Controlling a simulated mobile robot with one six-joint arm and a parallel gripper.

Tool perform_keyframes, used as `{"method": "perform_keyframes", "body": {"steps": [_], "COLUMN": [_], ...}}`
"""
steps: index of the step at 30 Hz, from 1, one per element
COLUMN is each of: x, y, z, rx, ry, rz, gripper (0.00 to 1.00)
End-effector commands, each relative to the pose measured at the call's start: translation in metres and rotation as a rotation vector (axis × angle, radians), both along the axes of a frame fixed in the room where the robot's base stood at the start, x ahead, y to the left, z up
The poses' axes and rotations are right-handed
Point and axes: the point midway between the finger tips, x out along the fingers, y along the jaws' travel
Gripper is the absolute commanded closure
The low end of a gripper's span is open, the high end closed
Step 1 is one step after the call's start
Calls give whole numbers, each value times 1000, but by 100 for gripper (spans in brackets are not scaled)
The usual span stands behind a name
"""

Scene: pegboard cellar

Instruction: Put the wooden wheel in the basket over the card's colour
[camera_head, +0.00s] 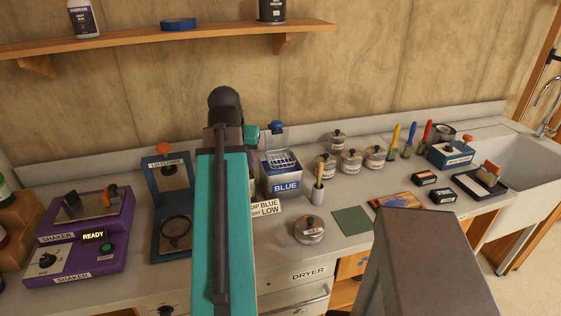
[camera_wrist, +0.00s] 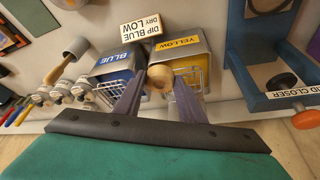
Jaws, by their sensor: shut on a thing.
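My gripper (camera_wrist: 159,74) is shut on a round wooden piece, which I take to be the wooden wheel (camera_wrist: 156,79), in the wrist view. It is above the gap between the blue tank (camera_wrist: 113,62) and the yellow tank (camera_wrist: 181,47). A wire basket (camera_wrist: 108,92) shows at the blue tank and another basket (camera_wrist: 192,75) at the yellow tank. The card (camera_wrist: 147,33) reads "DIP BLUE DRY LOW"; it also shows in the head view (camera_head: 266,207). In the head view the blue tank (camera_head: 285,186) is right of my arm, which hides the yellow tank and my gripper.
A lid closer (camera_head: 168,205) and purple shaker (camera_head: 78,240) stand left. A loose tin (camera_head: 309,229) and green mat (camera_head: 352,220) lie in front. A shelf (camera_head: 170,37) hangs above.

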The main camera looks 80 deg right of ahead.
Motion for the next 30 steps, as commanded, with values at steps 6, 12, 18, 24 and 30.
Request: {"method": "perform_keyframes", "body": {"steps": [6, 12, 18, 24, 30], "x": [-68, -126, -169, -186, -186], "y": [-6, -6, -2, 0, 0], "z": [3, 6, 7, 8, 8], "rx": [-1, -1, -2, -2, -2], "ry": [-1, -1, -1, -1, -1], "rz": [-131, -246, -333, -367, -368], "gripper": [88, 88, 88, 88, 88]}}
